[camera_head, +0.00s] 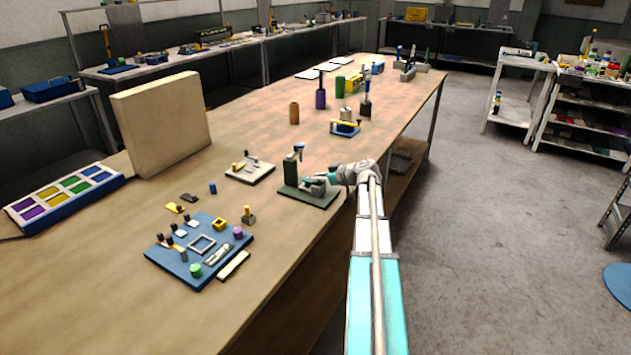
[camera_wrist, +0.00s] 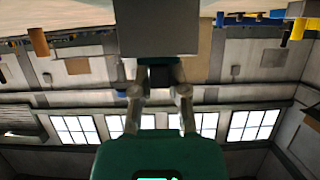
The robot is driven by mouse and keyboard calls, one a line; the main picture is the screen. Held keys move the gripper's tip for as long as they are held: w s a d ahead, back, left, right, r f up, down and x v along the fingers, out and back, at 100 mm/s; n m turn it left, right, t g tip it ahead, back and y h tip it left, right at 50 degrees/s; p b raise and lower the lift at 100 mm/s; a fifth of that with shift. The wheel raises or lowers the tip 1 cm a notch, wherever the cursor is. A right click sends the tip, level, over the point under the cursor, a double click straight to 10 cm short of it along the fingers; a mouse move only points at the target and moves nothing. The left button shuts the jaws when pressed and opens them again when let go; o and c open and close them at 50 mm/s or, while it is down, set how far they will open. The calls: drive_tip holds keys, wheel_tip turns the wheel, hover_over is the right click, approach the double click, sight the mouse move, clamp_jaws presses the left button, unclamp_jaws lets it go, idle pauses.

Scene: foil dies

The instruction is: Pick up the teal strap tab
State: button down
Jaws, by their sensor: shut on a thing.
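My gripper (camera_head: 312,181) reaches in from the right, low over a green tool stand on a dark green base plate (camera_head: 318,197). In the wrist view my gripper (camera_wrist: 159,88) has its two fingers closed in on a small dark piece. A teal strip, which looks like the teal strap tab (camera_wrist: 129,68), shows at the fingertips, just under a large grey block (camera_wrist: 158,28). Most of the tab is hidden by the fingers and block. In the head view I cannot separate the tab from my gripper's own teal parts.
The green stand's upright (camera_head: 290,170) is close to the left of my gripper. A pale plate (camera_head: 250,169) with small parts and a blue board (camera_head: 180,262) with several parts lie further left. A large tan panel (camera_head: 165,125) stands behind.

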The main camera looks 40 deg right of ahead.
drive_tip(key=shift+r, duration=0.15)
wheel_tip(320, 180, up, 3)
drive_tip(key=p, duration=0.2)
drive_tip(key=shift+f+p, duration=0.2)
drive_tip(key=shift+p, duration=0.2)
drive_tip(key=s+d+r+p, duration=0.3)
drive_tip(key=s+r+p, duration=0.7)
drive_tip(key=s, duration=0.3)
drive_tip(key=shift+s+d, duration=0.15)
drive_tip(key=shift+s, duration=0.15)
